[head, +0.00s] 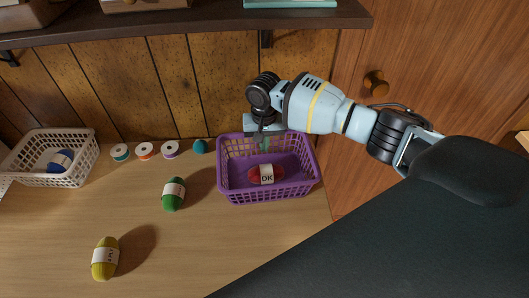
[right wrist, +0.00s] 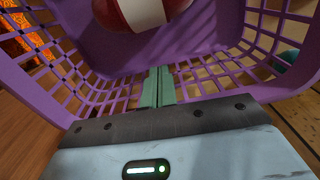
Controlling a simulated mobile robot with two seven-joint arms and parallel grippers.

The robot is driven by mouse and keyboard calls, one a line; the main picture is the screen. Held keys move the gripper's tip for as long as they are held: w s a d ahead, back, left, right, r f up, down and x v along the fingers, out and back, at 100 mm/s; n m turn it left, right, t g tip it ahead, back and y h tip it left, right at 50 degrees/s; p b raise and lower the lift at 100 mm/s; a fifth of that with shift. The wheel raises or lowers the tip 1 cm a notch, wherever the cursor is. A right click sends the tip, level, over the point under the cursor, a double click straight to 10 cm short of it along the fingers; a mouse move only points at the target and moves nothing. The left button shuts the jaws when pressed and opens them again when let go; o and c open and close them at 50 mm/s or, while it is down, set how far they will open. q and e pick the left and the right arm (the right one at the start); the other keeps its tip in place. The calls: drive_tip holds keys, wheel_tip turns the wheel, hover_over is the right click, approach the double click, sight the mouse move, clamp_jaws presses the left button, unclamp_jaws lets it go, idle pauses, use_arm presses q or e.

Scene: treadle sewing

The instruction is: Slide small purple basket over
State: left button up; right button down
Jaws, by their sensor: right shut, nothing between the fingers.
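The small purple basket (head: 228,187) stands at the right end of the wooden table in the head view. A red yarn ball with a white DK label (head: 266,174) lies inside it. My right gripper (head: 264,142) is at the basket's back wall, its fingers pointing down. In the right wrist view the shut green fingers (right wrist: 158,88) are over the purple basket (right wrist: 110,45), with the red ball (right wrist: 140,12) beyond them. I cannot tell whether the fingers touch the basket. Nothing is between them. My left gripper is not in view.
A white basket (head: 25,178) with a blue yarn ball stands at the left. Several thread spools (head: 145,150) and a teal ball (head: 200,146) line the back. A green yarn ball (head: 173,194) and a yellow one (head: 105,259) lie on the table. A shelf (head: 190,22) overhangs.

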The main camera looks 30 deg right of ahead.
drive_tip(key=w, duration=0.1)
drive_tip(key=w+d+b, duration=0.1)
drive_tip(key=w, duration=0.1)
drive_tip(key=w+d, duration=0.1)
drive_tip(key=w, duration=0.1)
drive_tip(key=shift+w+d+f+b, duration=0.1)
drive_tip(key=shift+d+f+b, duration=0.1)
drive_tip(key=shift+b, duration=0.1)
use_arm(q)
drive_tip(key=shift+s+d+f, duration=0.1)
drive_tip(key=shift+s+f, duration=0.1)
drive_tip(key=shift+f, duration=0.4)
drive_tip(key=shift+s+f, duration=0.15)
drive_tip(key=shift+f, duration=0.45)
use_arm(e)
drive_tip(key=shift+w+d+r, duration=0.15)
drive_tip(key=shift+w+d, duration=0.15)
drive_tip(key=shift+w, duration=0.2)
